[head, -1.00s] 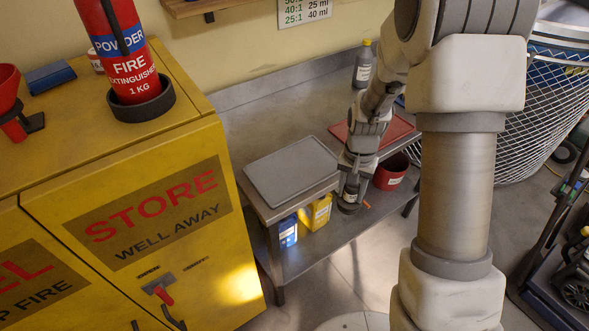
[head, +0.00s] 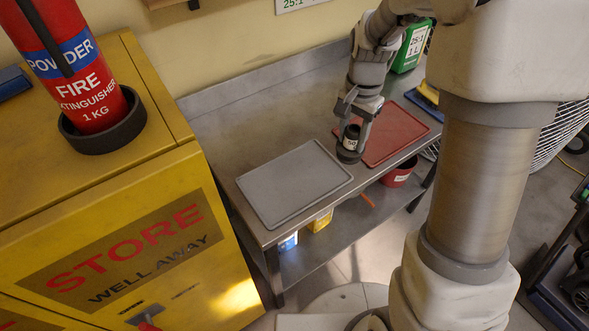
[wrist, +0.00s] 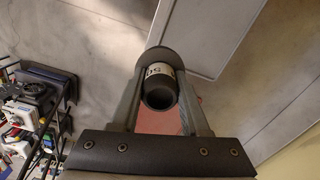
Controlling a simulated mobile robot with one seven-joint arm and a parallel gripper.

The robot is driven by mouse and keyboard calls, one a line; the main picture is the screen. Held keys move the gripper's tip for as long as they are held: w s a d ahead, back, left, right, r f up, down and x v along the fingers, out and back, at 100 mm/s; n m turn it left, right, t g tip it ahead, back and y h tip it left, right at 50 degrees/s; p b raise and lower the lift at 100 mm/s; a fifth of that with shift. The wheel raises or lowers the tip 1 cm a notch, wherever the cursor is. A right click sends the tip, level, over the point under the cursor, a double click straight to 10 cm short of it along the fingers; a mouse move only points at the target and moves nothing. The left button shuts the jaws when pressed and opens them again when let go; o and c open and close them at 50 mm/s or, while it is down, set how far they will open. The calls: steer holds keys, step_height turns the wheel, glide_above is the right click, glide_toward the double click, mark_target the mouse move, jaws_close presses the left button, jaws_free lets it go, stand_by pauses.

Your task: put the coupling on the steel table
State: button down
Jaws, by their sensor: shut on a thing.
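The coupling (head: 350,140) is a short dark cylinder with a wide flange and a white label. My gripper (head: 353,122) is shut on it, and it hangs nearly upright. In the wrist view the coupling (wrist: 158,85) sits between the two fingers of my gripper (wrist: 157,78), its open bore facing the camera. The steel table (head: 240,128) stands along the wall. The coupling appears over its front part, between the grey mat and the red mat. I cannot tell whether its flange touches anything.
A grey mat (head: 294,184) and a red mat (head: 400,128) lie on the table. A green container (head: 412,46) stands at the back right. A red bucket (head: 397,177) and a yellow container (head: 319,221) are below. The yellow cabinet (head: 160,180) borders the left. Bare steel lies behind the grey mat.

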steer(key=shift+w+a, duration=0.1)
steer(key=shift+a, duration=0.05)
steer(key=shift+s+a+f+p, duration=0.15)
steer(key=shift+a+f+p, duration=0.2)
steer(key=shift+a+f, duration=2.45)
steer(key=shift+s+a+f+p, duration=0.15)
steer(key=shift+a+f+p, duration=0.15)
steer(key=shift+a+f, duration=2.5)
steer(key=shift+a+r, duration=0.1)
steer(key=shift+f, duration=0.2)
steer(key=shift+c, duration=2)
jaws_free()
steer(key=shift+r, duration=0.1)
